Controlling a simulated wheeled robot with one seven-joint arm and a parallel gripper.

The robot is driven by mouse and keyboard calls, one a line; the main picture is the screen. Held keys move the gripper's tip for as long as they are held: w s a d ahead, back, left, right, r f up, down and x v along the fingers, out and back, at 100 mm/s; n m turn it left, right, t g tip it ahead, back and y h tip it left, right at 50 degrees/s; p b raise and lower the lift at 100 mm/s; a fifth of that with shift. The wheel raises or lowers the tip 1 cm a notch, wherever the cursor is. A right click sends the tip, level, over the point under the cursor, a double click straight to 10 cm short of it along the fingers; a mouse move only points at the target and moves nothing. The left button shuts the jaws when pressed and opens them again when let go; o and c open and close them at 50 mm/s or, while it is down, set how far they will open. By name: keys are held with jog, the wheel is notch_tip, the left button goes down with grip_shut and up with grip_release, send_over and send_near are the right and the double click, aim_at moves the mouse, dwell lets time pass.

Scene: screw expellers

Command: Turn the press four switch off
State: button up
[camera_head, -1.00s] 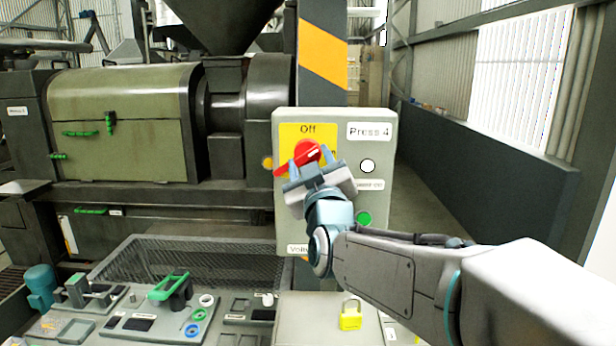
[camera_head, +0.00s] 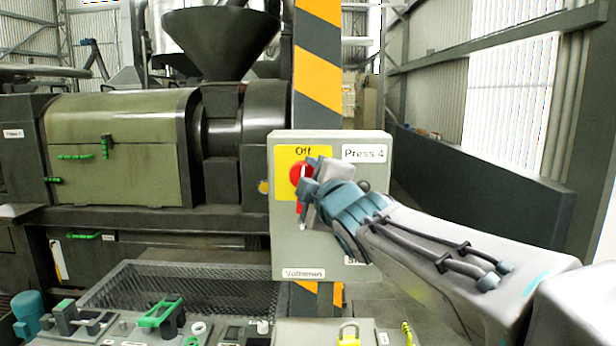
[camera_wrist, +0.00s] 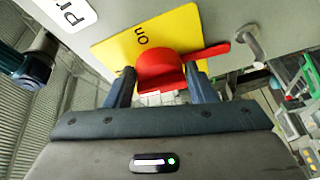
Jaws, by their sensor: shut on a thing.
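The press four switch is a red rotary knob (camera_head: 298,173) on a yellow plate (camera_head: 284,158) marked "Off" at the top. It sits on a grey box (camera_head: 283,240) labelled "Press 4".
The grey box stands before a striped post (camera_head: 318,75). A green press (camera_head: 120,120) is to the left. My arm covers the box's lower right.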

jog(key=shift+r+n+p, duration=0.35)
jog(key=shift+n, duration=0.25)
jog(key=o, duration=0.7)
jog(key=shift+o, duration=1.1)
jog(key=shift+f, duration=0.15)
